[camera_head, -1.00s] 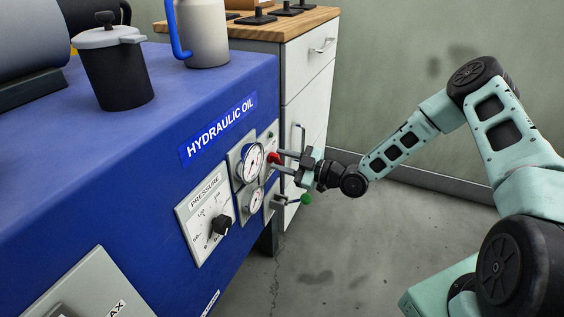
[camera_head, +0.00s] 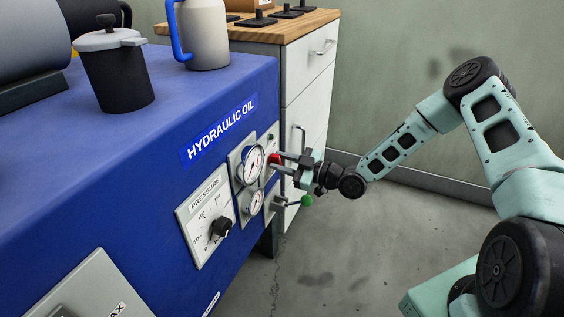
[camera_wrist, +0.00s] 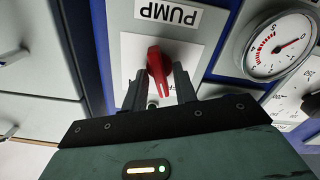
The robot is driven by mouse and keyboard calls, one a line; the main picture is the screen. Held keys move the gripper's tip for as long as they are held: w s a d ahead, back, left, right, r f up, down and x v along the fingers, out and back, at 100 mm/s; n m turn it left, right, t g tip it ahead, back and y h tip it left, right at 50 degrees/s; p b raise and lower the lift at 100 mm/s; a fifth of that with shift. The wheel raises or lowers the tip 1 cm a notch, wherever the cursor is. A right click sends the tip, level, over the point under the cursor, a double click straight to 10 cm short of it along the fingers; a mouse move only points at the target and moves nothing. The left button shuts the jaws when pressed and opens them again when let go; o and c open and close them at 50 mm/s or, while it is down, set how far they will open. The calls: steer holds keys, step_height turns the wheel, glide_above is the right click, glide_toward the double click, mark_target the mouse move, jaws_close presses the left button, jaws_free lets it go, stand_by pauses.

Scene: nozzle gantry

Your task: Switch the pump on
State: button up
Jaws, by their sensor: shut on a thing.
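The red pump switch handle (camera_wrist: 157,66) sits on a white plate under the label PUMP (camera_wrist: 168,13) in the wrist view. The fingers of my gripper (camera_wrist: 158,86) are shut on the red handle, one on each side. The lettering on the plate is mostly hidden by the fingers, so the marked position cannot be read. In the head view my gripper (camera_head: 280,164) reaches the panel from the right, and the red handle (camera_head: 274,158) shows small between its fingers.
Gauges (camera_head: 252,163) sit just left of the switch, with a pressure dial (camera_head: 222,226) further left. A green-tipped lever (camera_head: 306,200) sticks out below my gripper. A white drawer cabinet (camera_head: 306,95) stands behind. The floor to the right is clear.

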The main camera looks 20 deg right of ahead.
steer(key=m, duration=0.5)
steer(key=shift+p, duration=0.4)
steer(key=m, duration=0.5)
steer(key=shift+d+p, duration=0.15)
steer(key=shift+p, duration=0.2)
steer(key=shift+m, duration=0.3)
jaws_close()
steer(key=o, duration=0.6)
jaws_free()
steer(key=shift+w, duration=0.1)
